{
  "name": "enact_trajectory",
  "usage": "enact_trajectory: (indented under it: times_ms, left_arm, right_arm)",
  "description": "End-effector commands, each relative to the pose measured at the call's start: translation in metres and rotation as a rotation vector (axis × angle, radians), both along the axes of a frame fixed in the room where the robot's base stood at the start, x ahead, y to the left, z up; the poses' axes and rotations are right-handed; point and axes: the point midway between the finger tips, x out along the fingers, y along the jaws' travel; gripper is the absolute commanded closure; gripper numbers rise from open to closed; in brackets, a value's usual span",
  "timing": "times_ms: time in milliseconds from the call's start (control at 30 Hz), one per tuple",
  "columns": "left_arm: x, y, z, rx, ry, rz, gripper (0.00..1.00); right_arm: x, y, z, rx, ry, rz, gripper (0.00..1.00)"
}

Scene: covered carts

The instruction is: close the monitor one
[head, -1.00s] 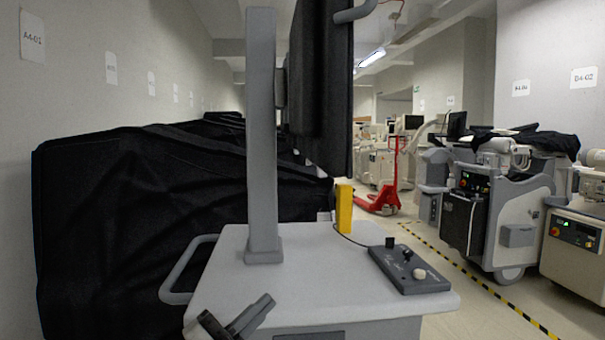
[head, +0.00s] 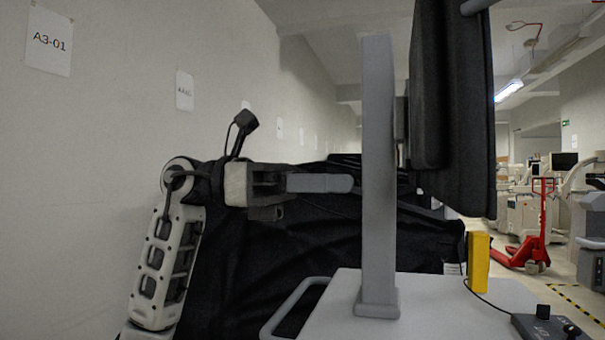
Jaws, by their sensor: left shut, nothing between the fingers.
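The black monitor (head: 465,110) shows nearly edge-on at the upper right, beside a grey upright post (head: 378,190). The post stands on a light grey cart top (head: 440,296). My left gripper (head: 350,184) comes in from the left, level with the middle of the post. Its fingers are shut and empty and point right. Their tips end just left of the post in the picture; I cannot tell whether they touch it. The monitor's screen face is hidden. My right gripper is not in view.
A black-covered cart (head: 310,245) stands behind my left arm, by the wall. The cart has a grey handle (head: 290,305), a yellow block (head: 478,262) and a control box (head: 550,329). A red pallet jack (head: 537,240) stands on the open floor at right.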

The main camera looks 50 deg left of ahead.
Motion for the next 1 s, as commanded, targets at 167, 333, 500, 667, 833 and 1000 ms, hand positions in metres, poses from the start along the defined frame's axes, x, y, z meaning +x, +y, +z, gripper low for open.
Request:
enact_trajectory:
  times_ms: [167,333,500,667,833,1000]
  left_arm:
    - [0.019,-0.033,0.004,-0.001,-0.002,-0.005,1.00]
    - [0.032,-0.054,0.002,-0.002,0.000,-0.004,1.00]
    - [0.039,-0.064,0.001,-0.003,-0.001,-0.002,1.00]
    - [0.040,-0.066,0.000,-0.003,-0.001,0.000,1.00]
    - [0.040,-0.065,0.000,-0.002,0.000,-0.001,1.00]
    - [0.042,-0.070,0.001,-0.001,0.002,0.004,1.00]
  right_arm:
    - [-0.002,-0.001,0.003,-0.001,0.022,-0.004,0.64]
    - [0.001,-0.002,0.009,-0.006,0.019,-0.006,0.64]
    - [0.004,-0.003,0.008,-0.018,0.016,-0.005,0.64]
    - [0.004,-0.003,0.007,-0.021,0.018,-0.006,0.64]
    - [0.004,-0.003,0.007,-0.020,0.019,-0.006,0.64]
    - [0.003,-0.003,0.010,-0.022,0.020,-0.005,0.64]
